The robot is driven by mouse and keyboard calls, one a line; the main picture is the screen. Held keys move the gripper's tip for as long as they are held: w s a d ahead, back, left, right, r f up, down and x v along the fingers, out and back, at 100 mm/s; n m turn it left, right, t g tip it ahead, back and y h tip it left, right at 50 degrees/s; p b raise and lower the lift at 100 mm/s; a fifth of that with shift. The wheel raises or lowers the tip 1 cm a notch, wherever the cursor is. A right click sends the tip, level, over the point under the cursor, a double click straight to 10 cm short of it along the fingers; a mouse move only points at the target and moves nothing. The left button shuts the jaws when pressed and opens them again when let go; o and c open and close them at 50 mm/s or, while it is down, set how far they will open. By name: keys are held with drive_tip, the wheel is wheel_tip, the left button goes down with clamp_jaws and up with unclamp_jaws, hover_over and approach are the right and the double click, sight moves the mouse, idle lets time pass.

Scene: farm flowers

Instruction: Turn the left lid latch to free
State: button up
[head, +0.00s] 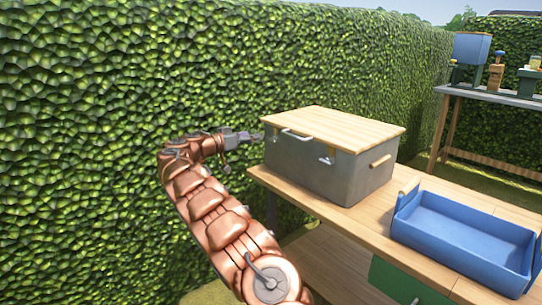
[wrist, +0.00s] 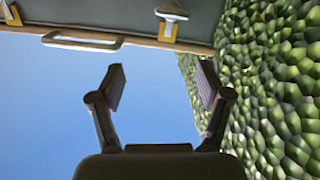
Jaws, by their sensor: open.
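A grey box with a pale wooden lid (head: 335,128) stands on a wooden workbench. The left lid latch, a grey metal piece on a yellow plate, shows in the wrist view (wrist: 172,15) near the lid edge, right of the lid handle (wrist: 82,40). The wrist picture is upside down. The right latch (head: 326,158) sits on the front face, and part of it shows at the wrist view's top left corner (wrist: 10,12). My gripper (head: 256,135) is open and empty beside the box's left front corner. Its fingers (wrist: 162,80) are apart from the latch.
A tall hedge (head: 110,110) runs close behind my arm and the box. A blue tray (head: 465,240) stands on the workbench (head: 345,225) to the right of the box. Another table (head: 495,97) with several items is at the back right.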

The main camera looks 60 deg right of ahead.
drive_tip(key=m+b, duration=0.2)
approach(273, 139)
drive_tip(key=d+f, duration=0.2)
drive_tip(key=d, duration=0.1)
drive_tip(key=shift+h, duration=0.3)
drive_tip(key=shift+r+b+x, duration=0.2)
drive_tip(key=shift+b+x, duration=0.2)
drive_tip(key=shift+x, duration=3.25)
drive_tip(key=shift+w, duration=0.15)
drive_tip(key=c, duration=1.2)
